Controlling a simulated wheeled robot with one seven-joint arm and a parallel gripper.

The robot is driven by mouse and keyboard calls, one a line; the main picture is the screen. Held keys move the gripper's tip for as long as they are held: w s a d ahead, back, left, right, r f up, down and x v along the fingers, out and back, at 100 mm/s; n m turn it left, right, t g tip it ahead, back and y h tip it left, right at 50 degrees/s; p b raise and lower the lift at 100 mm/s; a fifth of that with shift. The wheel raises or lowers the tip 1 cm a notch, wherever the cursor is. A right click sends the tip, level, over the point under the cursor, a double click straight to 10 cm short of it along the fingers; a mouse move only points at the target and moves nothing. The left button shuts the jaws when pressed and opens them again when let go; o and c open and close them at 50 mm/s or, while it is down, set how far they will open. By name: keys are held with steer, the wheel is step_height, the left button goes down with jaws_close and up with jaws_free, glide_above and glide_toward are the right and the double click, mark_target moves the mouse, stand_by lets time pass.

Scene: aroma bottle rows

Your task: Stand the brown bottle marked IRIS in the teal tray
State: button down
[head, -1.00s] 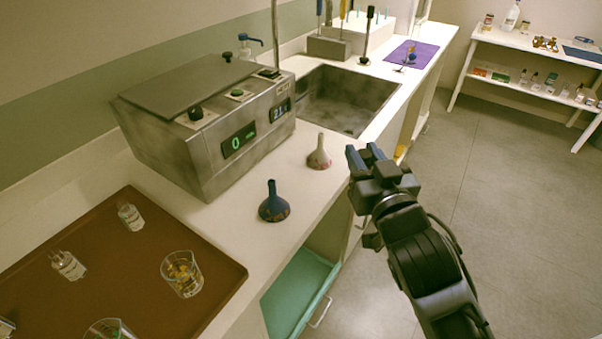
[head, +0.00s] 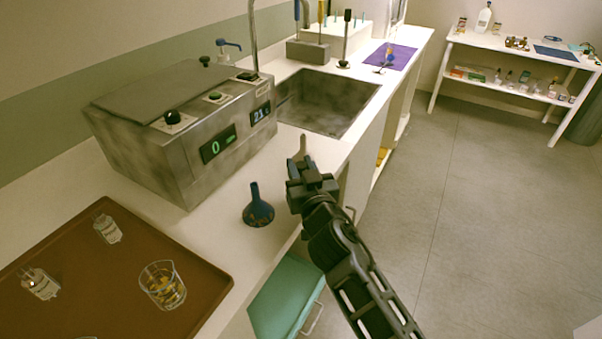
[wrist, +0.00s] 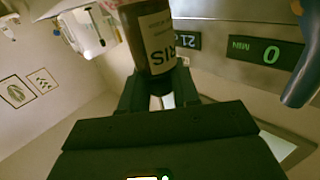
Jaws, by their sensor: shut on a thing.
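In the wrist view, which looks upside down, my gripper (wrist: 165,88) is shut on the brown bottle marked IRIS (wrist: 150,35). Its pale label shows the letters IRIS inverted. A teal, flat-topped tray or drawer lining (head: 285,296) shows below the counter front, beside a metal handle. I cannot tell whether it is the teal tray.
A brown tray (head: 205,285) holds bottles and a beaker (head: 163,287). A steel bath (head: 180,130) and a sink (head: 325,105) line the counter.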

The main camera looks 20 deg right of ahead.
steer(key=shift+f, duration=0.3)
steer(key=shift+f, duration=0.15)
steer(key=c, duration=0.8)
jaws_free()
steer(key=shift+s, duration=0.35)
steer(key=shift+s+a+b, duration=0.3)
steer(key=shift+s+b, duration=0.35)
steer(key=shift+s, duration=1.25)
steer(key=shift+s+a+b, duration=0.3)
steer(key=shift+s+b, duration=0.4)
steer(key=shift+s, duration=1.15)
steer(key=shift+s+a+b, duration=0.3)
steer(key=shift+s+b, duration=0.35)
steer(key=shift+s, duration=1.25)
